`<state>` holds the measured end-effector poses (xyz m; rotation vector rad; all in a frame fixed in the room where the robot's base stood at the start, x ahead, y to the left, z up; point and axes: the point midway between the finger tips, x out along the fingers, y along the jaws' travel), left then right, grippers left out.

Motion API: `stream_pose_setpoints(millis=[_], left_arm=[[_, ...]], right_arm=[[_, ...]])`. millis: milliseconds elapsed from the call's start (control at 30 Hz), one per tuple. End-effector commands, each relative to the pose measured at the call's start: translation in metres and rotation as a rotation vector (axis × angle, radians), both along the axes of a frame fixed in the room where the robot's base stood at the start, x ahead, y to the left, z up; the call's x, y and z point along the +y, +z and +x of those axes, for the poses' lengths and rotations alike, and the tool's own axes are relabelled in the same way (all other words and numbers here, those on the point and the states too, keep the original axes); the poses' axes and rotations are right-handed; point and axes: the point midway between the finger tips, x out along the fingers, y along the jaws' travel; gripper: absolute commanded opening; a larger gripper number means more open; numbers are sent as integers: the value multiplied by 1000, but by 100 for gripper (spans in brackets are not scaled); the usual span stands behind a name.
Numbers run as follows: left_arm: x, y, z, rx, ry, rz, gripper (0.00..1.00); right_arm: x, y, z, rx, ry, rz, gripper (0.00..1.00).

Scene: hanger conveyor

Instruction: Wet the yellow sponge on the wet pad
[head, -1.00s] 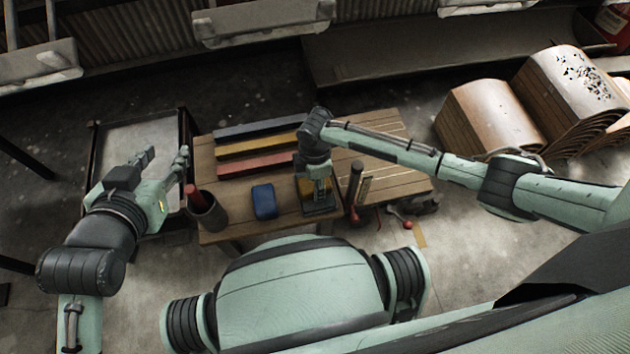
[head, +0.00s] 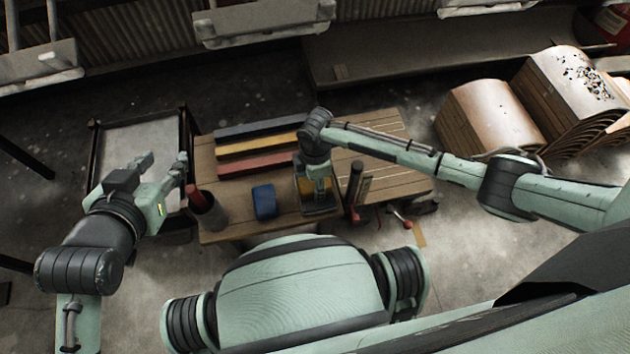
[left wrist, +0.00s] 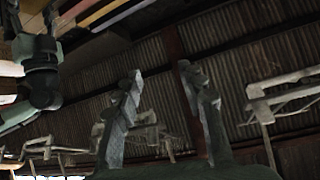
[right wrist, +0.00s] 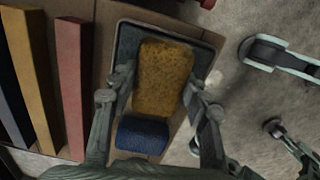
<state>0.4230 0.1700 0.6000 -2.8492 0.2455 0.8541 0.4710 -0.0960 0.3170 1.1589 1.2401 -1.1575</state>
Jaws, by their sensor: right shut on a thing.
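The yellow sponge (right wrist: 163,75) lies over a dark grey, shallow-rimmed pad (right wrist: 126,45) on the wooden table. My right gripper (right wrist: 160,92) has a finger on each long side of the sponge and is shut on it. In the head view the right gripper (head: 319,196) points down at the table's front middle and hides most of the sponge and pad. I cannot tell whether the sponge presses on the pad. My left gripper (head: 166,160) is open and empty, over the grey-topped cart; its spread fingers show in the left wrist view (left wrist: 160,90).
A blue block (head: 265,201) lies left of the right gripper. A grey cup (head: 210,214) with a red-handled item stands at the left front. Blue, yellow and red bars (head: 256,163) lie behind. A dark upright tool (head: 356,183) stands close on the right.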

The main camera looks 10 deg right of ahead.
Motion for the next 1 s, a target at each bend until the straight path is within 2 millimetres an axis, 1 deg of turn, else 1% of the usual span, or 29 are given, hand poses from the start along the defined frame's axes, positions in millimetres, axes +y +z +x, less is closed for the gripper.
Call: stream_pose_setpoints(millis=[500,1000], left_arm=[[26,-24,-22,160,48,60,40],[51,-42,-48,314,97,113,40]], right_arm=[[0,8,0,1,0,0,23],[0,14,0,1,0,0,23]])
